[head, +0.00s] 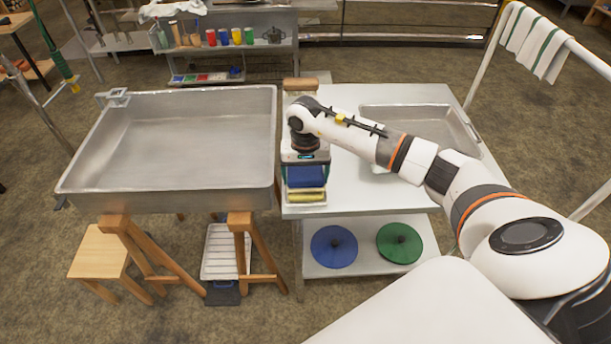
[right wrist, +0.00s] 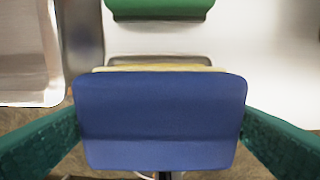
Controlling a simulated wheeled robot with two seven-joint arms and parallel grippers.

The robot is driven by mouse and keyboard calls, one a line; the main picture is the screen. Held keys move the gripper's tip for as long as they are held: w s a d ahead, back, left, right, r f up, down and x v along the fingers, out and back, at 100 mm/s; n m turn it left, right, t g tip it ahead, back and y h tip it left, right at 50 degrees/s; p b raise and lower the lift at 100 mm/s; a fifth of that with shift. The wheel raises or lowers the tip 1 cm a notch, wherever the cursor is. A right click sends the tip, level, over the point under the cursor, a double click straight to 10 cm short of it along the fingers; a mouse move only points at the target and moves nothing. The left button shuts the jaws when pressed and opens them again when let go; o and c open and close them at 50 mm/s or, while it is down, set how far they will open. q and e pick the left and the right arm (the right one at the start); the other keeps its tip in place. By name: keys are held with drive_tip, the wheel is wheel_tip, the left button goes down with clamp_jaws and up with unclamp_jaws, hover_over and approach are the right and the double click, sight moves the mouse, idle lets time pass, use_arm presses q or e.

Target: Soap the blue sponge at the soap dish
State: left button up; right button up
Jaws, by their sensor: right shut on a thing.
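My right gripper (head: 305,168) is shut on the blue sponge (head: 306,178) at the front left corner of the white table. In the right wrist view the sponge (right wrist: 160,118) fills the middle, held between two green fingers. A yellow block (head: 306,196) shows just below the sponge in the head view, near the table's front edge; it looks like soap, but its dish cannot be made out clearly. In the right wrist view a pale yellow strip (right wrist: 160,68) shows behind the sponge. Whether sponge and yellow block touch, I cannot tell. My left gripper is not in view.
A large metal pan (head: 180,140) on wooden legs stands left of the white table (head: 355,185). A basin (head: 440,118) is set in the table. A green object (right wrist: 160,8) lies beyond the sponge. Blue (head: 334,246) and green (head: 399,243) discs lie on the lower shelf.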

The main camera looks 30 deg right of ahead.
sight(305, 173)
drive_tip(key=shift+r+p, duration=1.15)
drive_tip(key=shift+r, duration=1.55)
